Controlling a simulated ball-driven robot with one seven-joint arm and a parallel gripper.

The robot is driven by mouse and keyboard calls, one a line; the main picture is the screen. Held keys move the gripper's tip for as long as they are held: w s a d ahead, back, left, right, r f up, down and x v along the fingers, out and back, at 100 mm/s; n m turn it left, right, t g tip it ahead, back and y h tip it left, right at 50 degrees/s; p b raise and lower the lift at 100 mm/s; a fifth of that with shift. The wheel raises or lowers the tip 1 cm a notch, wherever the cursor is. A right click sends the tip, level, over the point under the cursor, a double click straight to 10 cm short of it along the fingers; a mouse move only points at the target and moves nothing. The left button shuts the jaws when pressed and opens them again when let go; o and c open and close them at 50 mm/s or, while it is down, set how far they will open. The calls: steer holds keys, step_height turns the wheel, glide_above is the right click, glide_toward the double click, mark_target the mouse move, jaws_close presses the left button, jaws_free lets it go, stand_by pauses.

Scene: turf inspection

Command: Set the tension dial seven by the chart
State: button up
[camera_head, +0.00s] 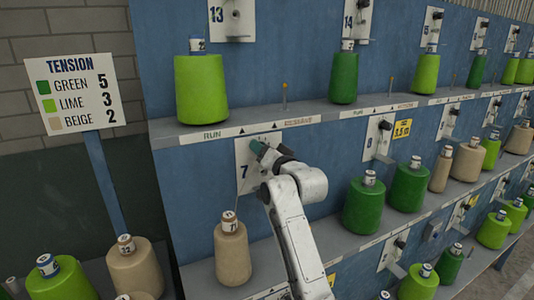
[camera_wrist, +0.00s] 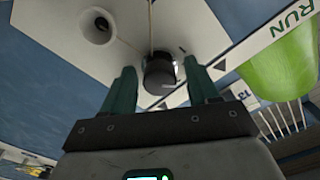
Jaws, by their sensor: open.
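The tension chart (camera_head: 77,95) at the left reads green 5, lime 3, beige 2. Panel 7 (camera_head: 243,178) is a pale plate on the blue wall. A beige cone (camera_head: 232,255) stands below it, with a thread running up towards the panel. My gripper (camera_head: 258,147) is at the panel's upper part and hides the dial in the head view. In the wrist view, the dark round dial (camera_wrist: 158,72) lies ahead, between my two open green fingers (camera_wrist: 160,66), with gaps on both sides. Its setting is not readable.
The upper shelf edge (camera_head: 225,132), marked RUN, runs just above my gripper. A lime cone (camera_head: 201,88) stands on that shelf. Green cones (camera_head: 363,207) stand right of my arm. A round guide hole (camera_wrist: 95,27) is in the plate beside the dial.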

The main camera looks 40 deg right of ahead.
steer(key=b+v, duration=0.2)
steer(key=v, duration=0.8)
steer(key=shift+s, duration=0.4)
